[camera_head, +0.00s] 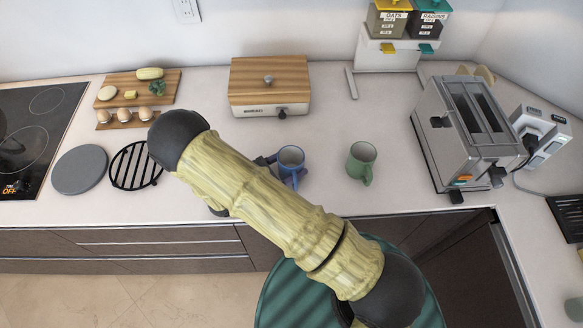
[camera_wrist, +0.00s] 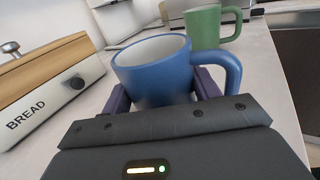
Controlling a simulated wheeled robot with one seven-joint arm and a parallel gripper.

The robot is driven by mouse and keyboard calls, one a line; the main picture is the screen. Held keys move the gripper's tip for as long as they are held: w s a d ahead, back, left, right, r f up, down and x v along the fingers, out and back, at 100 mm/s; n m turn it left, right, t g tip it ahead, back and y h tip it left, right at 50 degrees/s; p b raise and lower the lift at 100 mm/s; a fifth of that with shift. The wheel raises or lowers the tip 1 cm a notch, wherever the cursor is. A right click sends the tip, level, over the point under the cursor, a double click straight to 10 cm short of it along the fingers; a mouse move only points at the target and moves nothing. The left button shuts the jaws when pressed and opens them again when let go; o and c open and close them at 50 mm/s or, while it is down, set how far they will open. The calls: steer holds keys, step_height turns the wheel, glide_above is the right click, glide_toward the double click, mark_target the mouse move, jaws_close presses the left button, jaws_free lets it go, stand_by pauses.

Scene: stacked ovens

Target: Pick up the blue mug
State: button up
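The blue mug (camera_head: 291,157) stands upright at the counter's front, partly hidden by my arm in the head view. In the wrist view the blue mug (camera_wrist: 152,72) sits between the two purple fingers of my gripper (camera_wrist: 162,92), with its handle to the right. One finger is on each side of the mug's body. I cannot tell whether the fingers press on it or stand just apart. In the head view my gripper (camera_head: 283,172) is mostly hidden behind my arm, at the mug.
A green mug (camera_head: 361,161) stands just right of the blue one. A bread box (camera_head: 268,87) is behind, and a toaster (camera_head: 466,130) is to the right. A black trivet (camera_head: 135,165) and a food board (camera_head: 138,98) are left. Bare counter lies between the mugs and the toaster.

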steer(key=shift+c, duration=0.6)
steer(key=shift+r, duration=0.1)
step_height(320, 180, up, 10)
steer(key=b, duration=0.1)
steer(key=shift+b, duration=0.3)
stand_by(0.4)
